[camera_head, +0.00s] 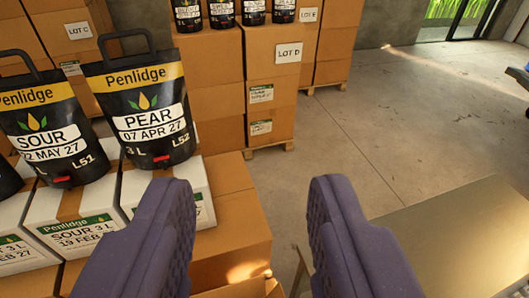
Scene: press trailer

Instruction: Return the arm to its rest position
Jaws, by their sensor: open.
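My gripper (252,225) shows at the bottom middle, its two purple padded fingers wide apart with nothing between them. Past the gap are the edge of a brown carton stack and bare floor. A black "PEAR 07 APR 27" pouch (146,121) with a handle and red tap stands upright on a white box to the left of the fingers, apart from them. A "SOUR" pouch (52,142) stands beside it, cut by the left edge. The left finger covers part of the white box (133,186) under the pear pouch.
Brown cartons (235,240) lie close below and behind the left finger. A "LOT D" stack (271,85) with several pouches on top stands behind on a pallet. A flat tan surface (455,240) lies at lower right. The concrete floor (400,120) between is clear.

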